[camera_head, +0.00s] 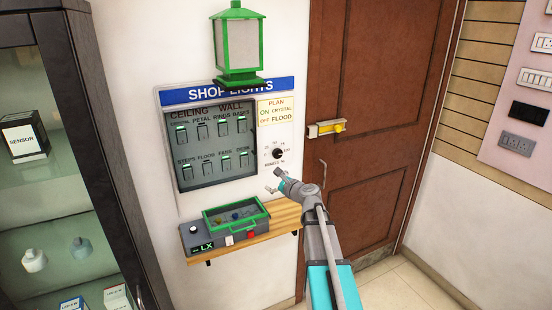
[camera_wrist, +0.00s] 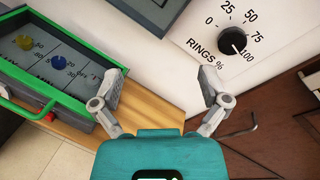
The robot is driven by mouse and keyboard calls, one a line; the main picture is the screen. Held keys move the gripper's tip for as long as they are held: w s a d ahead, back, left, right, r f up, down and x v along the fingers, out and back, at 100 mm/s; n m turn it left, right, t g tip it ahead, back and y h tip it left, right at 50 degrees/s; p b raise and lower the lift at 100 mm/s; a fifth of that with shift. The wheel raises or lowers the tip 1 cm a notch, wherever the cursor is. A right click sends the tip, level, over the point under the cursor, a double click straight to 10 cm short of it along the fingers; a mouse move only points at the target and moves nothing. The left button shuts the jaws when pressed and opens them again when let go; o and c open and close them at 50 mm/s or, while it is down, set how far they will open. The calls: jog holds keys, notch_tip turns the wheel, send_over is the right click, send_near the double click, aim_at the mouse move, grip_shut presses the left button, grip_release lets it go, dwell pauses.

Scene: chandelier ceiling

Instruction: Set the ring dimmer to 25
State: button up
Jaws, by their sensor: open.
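The ring dimmer is a round black knob (camera_wrist: 232,41) labelled "RINGS %", with a printed scale of 0, 25, 50, 75 and 100 around it. Its pale mark seems to point toward 100. In the head view the knob (camera_head: 278,153) sits on the white panel, right of the switch board. My gripper (camera_head: 275,181) is open and empty, below the knob and apart from it. In the wrist view my gripper (camera_wrist: 161,88) has its fingers spread wide, with the knob beyond and above the right finger.
A grey box with a green-framed lid (camera_head: 237,215) stands on a wooden shelf (camera_head: 285,215) below the panel. The switch board (camera_head: 212,145) is to the knob's left. A brown door (camera_head: 375,110) with a brass latch (camera_head: 326,128) is to the right. A glass cabinet stands far left.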

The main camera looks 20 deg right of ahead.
aim_at(278, 155)
jog(key=w+d+r+m+t+h, duration=0.1)
jog(key=d+r+m+t+h, duration=0.1)
jog(key=d+m, duration=0.5)
jog(key=shift+d+h, duration=0.7)
jog(key=shift+d, duration=0.1)
jog(key=shift+w, duration=0.15)
jog(key=w, duration=1.3)
jog(key=shift+w+a, duration=0.25)
jog(key=shift+w, duration=0.05)
jog(key=c, duration=1.1)
jog(key=shift+a, duration=0.45)
jog(key=shift+d, duration=0.3)
jog(key=shift+c, duration=0.3)
